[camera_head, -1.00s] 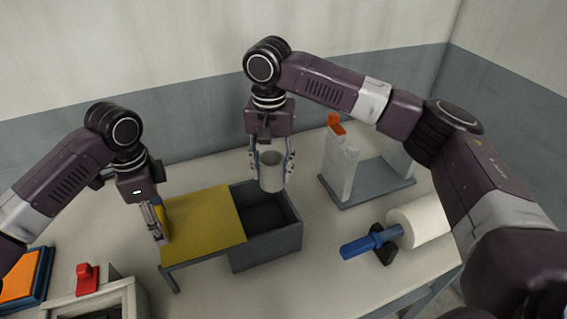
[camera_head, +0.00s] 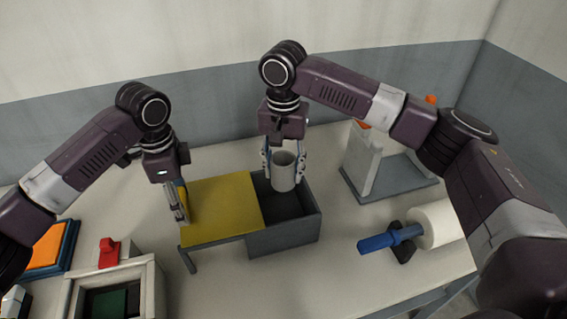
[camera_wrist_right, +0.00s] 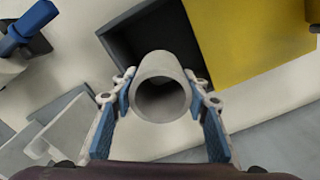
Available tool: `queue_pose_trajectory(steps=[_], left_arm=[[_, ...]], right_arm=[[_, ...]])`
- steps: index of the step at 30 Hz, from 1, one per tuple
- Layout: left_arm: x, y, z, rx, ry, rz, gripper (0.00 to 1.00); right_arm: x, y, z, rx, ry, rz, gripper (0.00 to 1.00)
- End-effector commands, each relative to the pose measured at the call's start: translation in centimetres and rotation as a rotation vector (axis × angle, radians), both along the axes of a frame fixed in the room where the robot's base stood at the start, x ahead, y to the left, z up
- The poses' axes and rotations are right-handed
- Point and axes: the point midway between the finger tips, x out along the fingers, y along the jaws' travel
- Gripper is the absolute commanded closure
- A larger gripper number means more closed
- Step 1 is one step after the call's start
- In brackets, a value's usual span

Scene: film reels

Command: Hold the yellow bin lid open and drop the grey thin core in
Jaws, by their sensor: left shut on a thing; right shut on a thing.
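The grey thin core (camera_head: 284,172), a hollow tube, is upright in my right gripper (camera_head: 284,166), over the bin's opening. My right gripper is shut on its sides. In the right wrist view the core (camera_wrist_right: 162,97) stands between the blue finger pads, with the dark bin opening behind it. The grey bin (camera_head: 290,236) is open on its right part. The yellow lid (camera_head: 222,208) lies flat to the left of the opening. My left gripper (camera_head: 178,208) is shut at the lid's left edge; its exact grasp is partly hidden.
A blue-handled holder with a white roll (camera_head: 437,224) lies to the right. A grey stand (camera_head: 392,182) with white uprights is behind it. A framed box (camera_head: 152,290), a red knob (camera_head: 108,252) and an orange-blue tray (camera_head: 68,250) are at the left front.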

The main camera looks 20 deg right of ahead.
Motion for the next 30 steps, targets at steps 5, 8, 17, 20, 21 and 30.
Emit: queue_pose_trajectory(steps=[5,8,17,20,21,30], left_arm=[[0.3,0.1,0.3,0.000,-0.009,0.004,0.72],[0.3,0.1,0.3,0.000,-0.009,0.004,0.72],[0.3,0.1,0.3,0.000,-0.009,0.004,0.72],[0.3,0.1,0.3,0.000,-0.009,0.004,0.72],[0.3,0.1,0.3,0.000,-0.009,0.004,0.72],[0.3,0.1,0.3,0.000,-0.009,0.004,0.72]], right_arm=[[0.0,0.0,0.0,0.000,-0.001,0.000,0.82],[0.0,0.0,-0.1,0.001,-0.001,0.000,0.82],[-0.1,0.1,-2.7,0.002,0.003,0.001,0.82],[-0.1,0.1,-3.7,0.001,0.002,0.001,0.82],[-0.1,0.1,-4.1,0.001,0.002,0.001,0.82],[0.0,0.1,-6.4,0.001,0.000,0.000,0.82]])
